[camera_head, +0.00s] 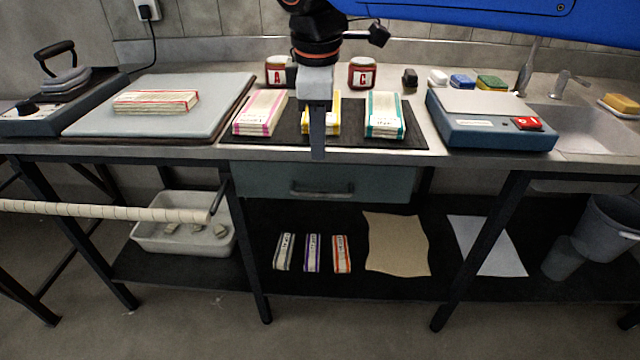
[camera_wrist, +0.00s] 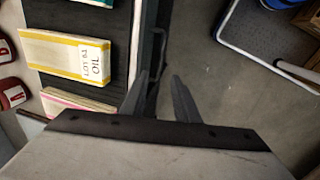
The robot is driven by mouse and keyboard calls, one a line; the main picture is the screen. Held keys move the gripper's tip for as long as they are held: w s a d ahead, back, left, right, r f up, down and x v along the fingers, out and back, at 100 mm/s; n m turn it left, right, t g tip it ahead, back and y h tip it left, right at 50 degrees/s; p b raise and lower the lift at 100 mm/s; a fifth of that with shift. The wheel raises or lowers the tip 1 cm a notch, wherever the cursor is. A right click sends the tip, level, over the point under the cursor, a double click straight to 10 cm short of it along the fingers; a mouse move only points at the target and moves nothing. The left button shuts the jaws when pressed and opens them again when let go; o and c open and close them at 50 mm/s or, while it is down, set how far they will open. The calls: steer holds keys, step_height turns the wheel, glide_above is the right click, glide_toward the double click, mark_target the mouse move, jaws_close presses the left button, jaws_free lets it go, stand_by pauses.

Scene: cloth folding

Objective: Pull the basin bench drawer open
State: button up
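The drawer (camera_head: 270,181) is a grey-green front under the middle of the bench top. It looks shut, its face under the bench edge. Its dark bar handle (camera_head: 322,193) runs across the middle of the front. In the wrist view the handle (camera_wrist: 163,45) shows as a thin dark loop beyond my fingertips. My gripper (camera_head: 317,156) points down at the front edge of the bench, above the handle in the head view. In the wrist view its two fingers (camera_wrist: 160,82) are spread with nothing between them. They appear apart from the handle.
On the bench above are a dark mat (camera_head: 350,138) with bundles of folded cloth, two red-labelled jars (camera_head: 361,73), and a blue-grey scale (camera_head: 490,132). A wrapped rail (camera_head: 110,210) sticks out at left. A lower shelf (camera_head: 385,284) holds cloths and a white tub (camera_head: 184,235).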

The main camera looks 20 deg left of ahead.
mark_target(320, 195)
steer(key=f, duration=0.4)
steer(key=w+f, duration=0.1)
steer(key=f, duration=0.3)
steer(key=w+f, duration=0.1)
steer(key=f, duration=0.4)
steer(key=shift+w+a+f, duration=0.1)
steer(key=shift+w+a, duration=0.15)
jaws_close()
